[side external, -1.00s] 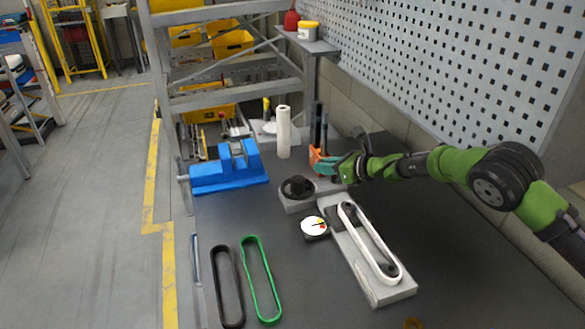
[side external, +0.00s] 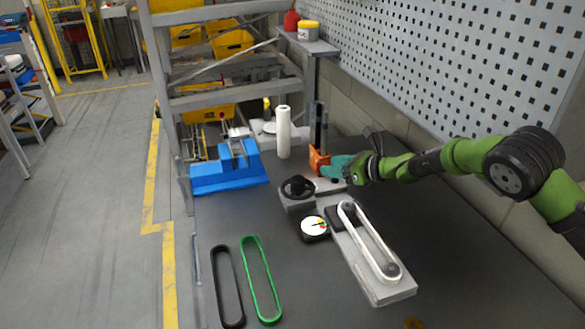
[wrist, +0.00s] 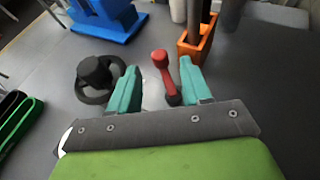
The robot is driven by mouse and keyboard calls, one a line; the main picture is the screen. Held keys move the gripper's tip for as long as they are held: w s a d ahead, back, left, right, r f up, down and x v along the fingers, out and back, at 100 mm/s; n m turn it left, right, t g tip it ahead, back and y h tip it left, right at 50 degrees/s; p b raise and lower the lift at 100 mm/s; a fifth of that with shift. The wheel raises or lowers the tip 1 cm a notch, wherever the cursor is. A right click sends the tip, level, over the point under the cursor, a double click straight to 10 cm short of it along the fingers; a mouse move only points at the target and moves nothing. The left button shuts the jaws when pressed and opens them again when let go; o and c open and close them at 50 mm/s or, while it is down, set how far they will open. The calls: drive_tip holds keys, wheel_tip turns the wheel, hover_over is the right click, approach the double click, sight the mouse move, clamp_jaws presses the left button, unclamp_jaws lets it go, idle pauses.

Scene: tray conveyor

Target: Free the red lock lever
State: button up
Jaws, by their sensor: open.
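The red lock lever (wrist: 163,72) shows in the wrist view, with a round red knob at its far end and a dark pivot at its near end. My gripper (wrist: 158,80) is open, with one teal finger on each side of the lever. I see a gap on the left; the right finger is close to the lever, and I cannot tell if it touches. In the side view my gripper (side external: 332,168) is low over the bench beside the orange holder, and the lever cannot be made out there.
The orange holder (wrist: 194,45) with dark upright bars stands just beyond the lever. A black handwheel (side external: 298,186) is to the left, near a dial gauge (side external: 314,228) and a white belt on a grey plate (side external: 377,290). A blue vise (side external: 230,176) stands farther left.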

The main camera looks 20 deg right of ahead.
wheel_tip(320, 180, up, 7)
drive_tip(key=shift+w, duration=0.1)
idle(0.3)
drive_tip(key=s+a+n+g, duration=0.6)
drive_tip(key=s+a+n, duration=0.4)
drive_tip(key=a+n, duration=0.3)
drive_tip(key=n+t+h, duration=0.3)
drive_tip(key=n+h, duration=0.6)
drive_tip(key=n, duration=0.5)
approach(320, 163)
drive_tip(key=x, duration=0.8)
drive_tip(key=shift+w+f, duration=0.2)
drive_tip(key=shift+f, duration=0.05)
drive_tip(key=shift+c, duration=0.5)
